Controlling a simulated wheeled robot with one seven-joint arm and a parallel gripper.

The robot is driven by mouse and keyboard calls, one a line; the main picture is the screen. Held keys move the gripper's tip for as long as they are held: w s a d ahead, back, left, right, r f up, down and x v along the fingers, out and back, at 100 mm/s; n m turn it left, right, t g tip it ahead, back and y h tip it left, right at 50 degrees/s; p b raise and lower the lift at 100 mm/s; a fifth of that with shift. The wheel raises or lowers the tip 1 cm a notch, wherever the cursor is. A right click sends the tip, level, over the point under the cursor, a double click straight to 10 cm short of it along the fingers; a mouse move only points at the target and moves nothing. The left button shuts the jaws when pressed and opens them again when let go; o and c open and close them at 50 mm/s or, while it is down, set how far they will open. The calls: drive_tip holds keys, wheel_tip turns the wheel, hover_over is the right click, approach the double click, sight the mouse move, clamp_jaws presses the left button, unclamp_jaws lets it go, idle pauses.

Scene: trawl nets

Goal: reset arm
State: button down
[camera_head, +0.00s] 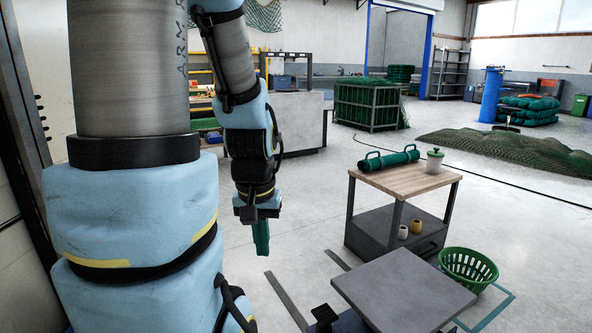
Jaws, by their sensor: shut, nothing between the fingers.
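My gripper (261,237) hangs at the end of my arm, left of the middle of the picture, pointing down. Its green fingers are together and nothing shows between them. It is in the air over the open floor, left of the wooden-topped cart (405,182) and apart from it. My arm is bent, with its light blue padded links filling the left side of the view.
On the cart are a green roll with handles (388,158) and a lidded pot (434,161); two small cups (409,229) sit below. A grey platform (402,290) and a green basket (468,269) stand in front.

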wheel_tip(320, 180, up, 20)
drive_tip(key=p, duration=1.7)
drive_tip(key=shift+f, duration=0.25)
